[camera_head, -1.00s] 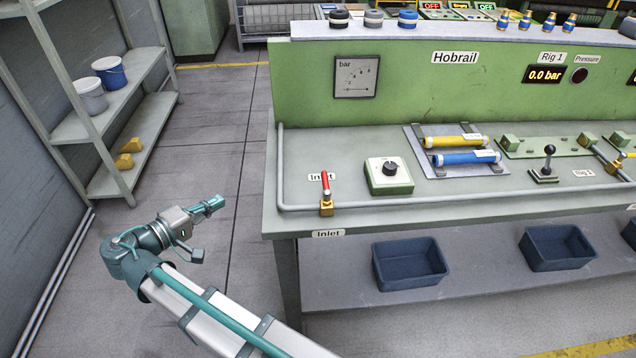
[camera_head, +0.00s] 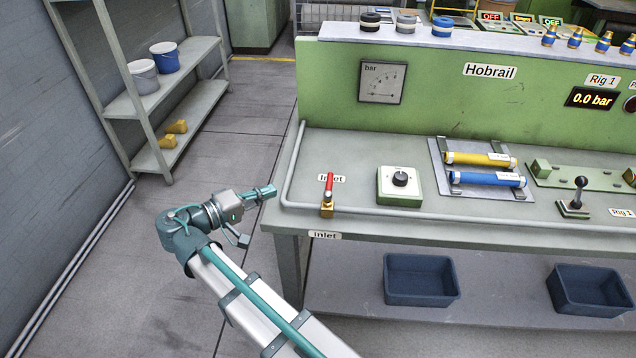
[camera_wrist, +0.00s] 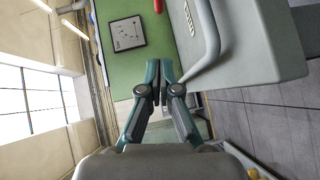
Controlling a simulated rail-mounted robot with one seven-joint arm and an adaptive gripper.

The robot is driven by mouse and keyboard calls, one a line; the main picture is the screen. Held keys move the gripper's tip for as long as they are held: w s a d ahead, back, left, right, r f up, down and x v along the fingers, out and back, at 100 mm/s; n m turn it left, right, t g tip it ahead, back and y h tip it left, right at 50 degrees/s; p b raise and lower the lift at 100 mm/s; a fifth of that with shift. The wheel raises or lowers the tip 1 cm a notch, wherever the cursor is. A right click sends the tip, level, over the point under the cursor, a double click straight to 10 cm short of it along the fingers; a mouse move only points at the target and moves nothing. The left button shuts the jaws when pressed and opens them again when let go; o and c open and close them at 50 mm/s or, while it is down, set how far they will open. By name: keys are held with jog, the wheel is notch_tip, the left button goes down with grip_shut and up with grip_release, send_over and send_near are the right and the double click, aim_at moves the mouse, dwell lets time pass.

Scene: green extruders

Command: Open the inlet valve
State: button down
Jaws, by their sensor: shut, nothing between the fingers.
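The inlet valve (camera_head: 328,196) sits on the pipe at the left front of the bench, beside an "Inlet" label. It has a red lever on a brass body, and the lever points away toward the back of the bench. In the wrist view a small red piece (camera_wrist: 158,5), probably the lever, shows at the top edge. My gripper (camera_head: 272,191) is just left of the bench's left edge, apart from the valve and pointing right toward it. In the wrist view my gripper (camera_wrist: 158,95) has its fingers together with nothing between them.
A grey pipe (camera_head: 450,217) runs along the bench front and up its left side. A dial box (camera_head: 400,187) stands right of the valve. A pressure gauge (camera_head: 382,82) is on the green panel. Shelves (camera_head: 180,130) stand at left, with free floor between.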

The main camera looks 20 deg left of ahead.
aim_at(329, 184)
jog(key=p+x, duration=0.2)
jog(key=x, duration=0.8)
jog(key=shift+s+d+r, duration=0.1)
jog(key=shift+w+d+f+p, duration=0.15)
jog(key=shift+d, duration=0.5)
jog(key=shift+w+d+f+p, duration=0.15)
jog(key=shift+d, duration=0.5)
jog(key=shift+w+d+f+p, duration=0.15)
jog(key=shift+d, duration=0.5)
